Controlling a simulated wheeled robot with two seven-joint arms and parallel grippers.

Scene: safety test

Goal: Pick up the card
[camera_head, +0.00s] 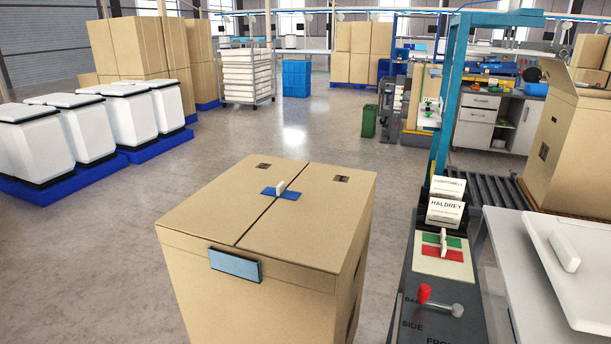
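Two white printed cards stand upright, one behind the other, on a dark narrow stand at the right. The front card (445,212) reads "HALDREY"; the rear card (448,187) shows partly above it, its heading too small to read surely. On the cardboard box (215,205) in front lies a small blue flat piece (291,195) with a white upright tab (280,187). A light-blue plate (235,264) is on the box's front face. Which of these is the task's card I cannot tell. Neither of my grippers is in view.
A white table (490,240) and an open carton (570,150) are at the right. Floor (110,260) left of the box is clear.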

